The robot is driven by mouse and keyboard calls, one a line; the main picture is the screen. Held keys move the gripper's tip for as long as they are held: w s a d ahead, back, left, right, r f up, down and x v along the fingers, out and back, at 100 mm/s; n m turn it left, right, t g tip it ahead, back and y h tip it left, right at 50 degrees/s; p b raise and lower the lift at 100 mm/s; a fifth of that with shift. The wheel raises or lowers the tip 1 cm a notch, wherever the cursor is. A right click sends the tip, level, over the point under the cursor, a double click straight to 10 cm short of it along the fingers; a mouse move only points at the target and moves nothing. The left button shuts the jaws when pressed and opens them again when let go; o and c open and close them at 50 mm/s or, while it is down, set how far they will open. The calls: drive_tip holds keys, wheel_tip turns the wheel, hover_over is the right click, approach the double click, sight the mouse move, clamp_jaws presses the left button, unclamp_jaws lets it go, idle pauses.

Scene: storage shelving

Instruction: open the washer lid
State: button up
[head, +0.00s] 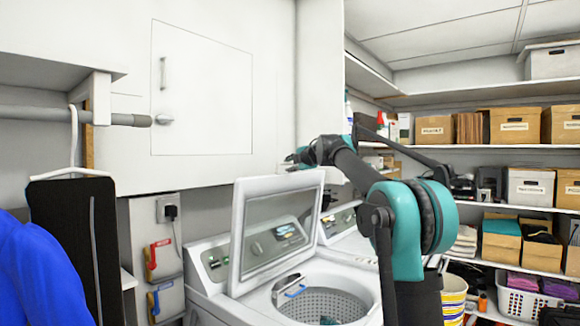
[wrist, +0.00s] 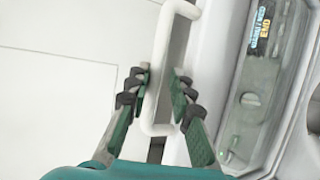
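The white washer (head: 345,292) stands in the lower middle of the head view, and its drum opening shows. Its lid (head: 278,236) is raised and leans back, with a glassy inner panel. My gripper (head: 292,158) is just above the lid's top edge in the head view, small and partly hidden by my arm. In the wrist view, my gripper (wrist: 161,78) has its two fingers apart, on either side of a white bar handle (wrist: 158,105). The fingers do not look closed on it; whether either touches it I cannot tell.
The washer's control panel (wrist: 250,100) lies right of the fingers in the wrist view. A second machine (head: 342,232) stands behind the washer. A wall cabinet (head: 202,90) is above, a hanging rod (head: 70,115) at the left.

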drive_tip(key=v, duration=1.2)
